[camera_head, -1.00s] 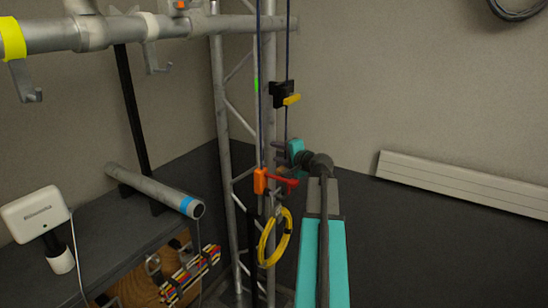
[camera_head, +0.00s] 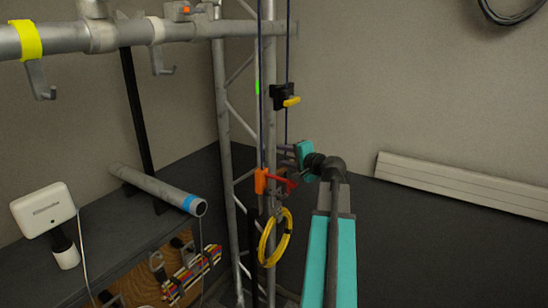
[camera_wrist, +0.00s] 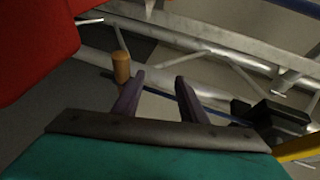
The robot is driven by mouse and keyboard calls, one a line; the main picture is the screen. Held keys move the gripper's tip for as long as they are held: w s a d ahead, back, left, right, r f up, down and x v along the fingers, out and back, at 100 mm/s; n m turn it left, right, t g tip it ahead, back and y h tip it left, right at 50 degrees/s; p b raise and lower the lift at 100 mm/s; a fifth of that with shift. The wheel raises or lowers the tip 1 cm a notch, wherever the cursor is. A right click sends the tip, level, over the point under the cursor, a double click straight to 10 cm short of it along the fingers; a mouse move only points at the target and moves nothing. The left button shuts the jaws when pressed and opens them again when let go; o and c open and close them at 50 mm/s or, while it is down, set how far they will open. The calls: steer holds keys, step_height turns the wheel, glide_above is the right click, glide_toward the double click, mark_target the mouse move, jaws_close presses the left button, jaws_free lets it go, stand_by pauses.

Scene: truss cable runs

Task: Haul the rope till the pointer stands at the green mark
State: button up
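The dark blue rope (camera_head: 287,58) hangs in front of the truss in two vertical runs. The right run passes a black cleat with a yellow lever (camera_head: 284,97). An orange block with a red arm (camera_head: 261,181), possibly the pointer, sits on the left run, well below the green mark (camera_head: 257,87) on the truss. My gripper (camera_head: 284,149) is at the right run, below the cleat. In the wrist view its fingers (camera_wrist: 158,84) stand apart, and the rope (camera_wrist: 190,100) runs across near their tips. I cannot tell whether it touches them.
The truss (camera_head: 222,95) stands just behind the ropes. A yellow cable coil (camera_head: 275,238) hangs below the orange block. A dark bench (camera_head: 95,235) with a pipe (camera_head: 160,188) and a white device (camera_head: 44,209) is at left. A large red part (camera_wrist: 35,40) is close in the wrist view.

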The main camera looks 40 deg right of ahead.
steer(key=v, duration=1)
steer(key=shift+d, duration=0.2)
stand_by(1.1)
steer(key=shift+s+r, duration=0.1)
stand_by(0.6)
steer(key=b+v, duration=0.7)
steer(key=v, duration=0.6)
steer(key=shift+s+r, duration=0.15)
steer(key=shift+s, duration=0.2)
steer(key=shift+a, duration=0.1)
